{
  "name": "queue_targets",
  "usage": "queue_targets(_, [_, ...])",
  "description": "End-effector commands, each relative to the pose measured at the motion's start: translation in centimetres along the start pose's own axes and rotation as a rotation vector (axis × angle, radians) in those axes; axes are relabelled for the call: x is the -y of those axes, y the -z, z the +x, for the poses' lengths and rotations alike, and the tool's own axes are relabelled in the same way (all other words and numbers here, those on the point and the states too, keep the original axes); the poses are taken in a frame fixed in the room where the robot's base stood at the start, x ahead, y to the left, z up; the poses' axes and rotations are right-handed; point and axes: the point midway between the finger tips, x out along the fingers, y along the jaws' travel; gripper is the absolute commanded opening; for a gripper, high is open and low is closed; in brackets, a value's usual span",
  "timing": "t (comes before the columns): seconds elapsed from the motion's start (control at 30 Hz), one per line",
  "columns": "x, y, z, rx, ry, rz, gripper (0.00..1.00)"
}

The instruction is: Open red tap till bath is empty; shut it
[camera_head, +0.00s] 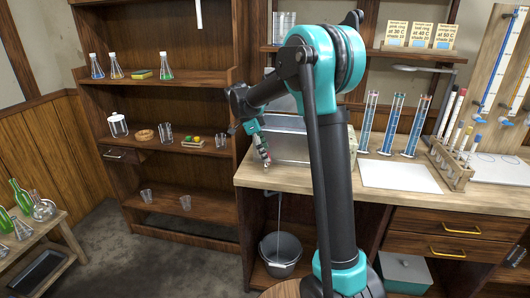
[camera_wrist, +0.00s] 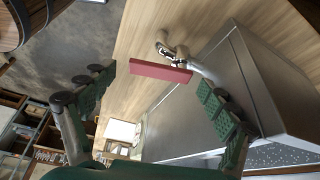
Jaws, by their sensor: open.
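The bath is a grey metal box (camera_head: 303,148) on the wooden bench; its side fills the right of the wrist view (camera_wrist: 215,95). The red tap handle (camera_wrist: 160,71) is a flat bar beside a metal spout low on the bath's side. In the head view a bit of red (camera_head: 267,160) shows at the gripper's tip. My gripper (camera_wrist: 157,86) is open, its green-padded fingers on either side of the red handle, with visible gaps in the picture. In the head view my gripper (camera_head: 261,147) is at the bath's left end. The water level inside cannot be seen.
A grey bucket (camera_head: 281,252) stands below the bench, with a thin pale line above it, tube or stream unclear. Tall glass cylinders (camera_head: 388,125), a white sheet (camera_head: 398,176) and a tube rack (camera_head: 452,163) are right of my arm. Shelves with glassware stand left.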

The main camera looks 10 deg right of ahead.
Motion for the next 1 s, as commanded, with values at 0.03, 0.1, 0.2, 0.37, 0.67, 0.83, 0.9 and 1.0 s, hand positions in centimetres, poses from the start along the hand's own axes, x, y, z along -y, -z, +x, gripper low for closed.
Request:
queue_targets(0.03, [0.0, 0.0, 0.0, 0.0, 0.0, 0.0, 0.88])
queue_targets(0.1, [0.0, 0.0, 0.0, 0.0, 0.002, -0.003, 0.88])
queue_targets(0.2, [0.0, 0.1, 0.0, 0.0, 0.013, -0.028, 0.88])
queue_targets(0.37, [-0.2, 0.4, 0.2, 0.0, 0.059, -0.137, 0.88])
queue_targets(0.67, [-0.3, 1.4, 0.6, 0.0, 0.186, -0.444, 0.88])
queue_targets(0.83, [-0.1, 1.9, 0.8, -0.001, 0.253, -0.609, 0.88])
queue_targets(0.9, [-0.1, 2.0, 0.8, 0.0, 0.281, -0.676, 0.88])
queue_targets(1.0, [0.1, 2.3, 0.9, 0.0, 0.319, -0.766, 0.88])
